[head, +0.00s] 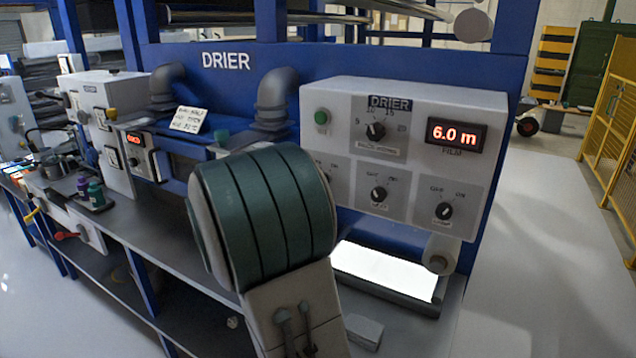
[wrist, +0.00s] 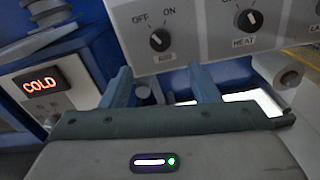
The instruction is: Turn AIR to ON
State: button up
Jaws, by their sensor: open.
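The AIR knob (wrist: 158,40) is a black rotary knob with a white mark on a grey panel, with OFF at its upper left and ON at its upper right. Its mark leans to the upper left, toward OFF. The small label below it is blurred. My gripper (wrist: 162,76) shows in the wrist view as two blue fingers spread apart, empty, below the knob and not touching it. In the head view my arm hides the knob and the gripper; only part of the AIR plate (head: 338,180) shows on the DRIER control box (head: 345,103).
The HEAT knob (head: 378,194) and LAMP knob (head: 444,211) sit to the right on the same box. Above are a timer-style dial (head: 376,131), a green button (head: 322,117) and a red 6.0 m display (head: 457,132). A COLD display (wrist: 41,82) stands left. A roller (head: 441,254) protrudes below.

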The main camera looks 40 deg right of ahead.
jog(key=p+x, duration=0.2)
jog(key=x, duration=1)
jog(key=shift+p, duration=0.35)
jog(key=shift+s, duration=0.1)
jog(key=shift+a, duration=0.1)
jog(key=c, duration=1)
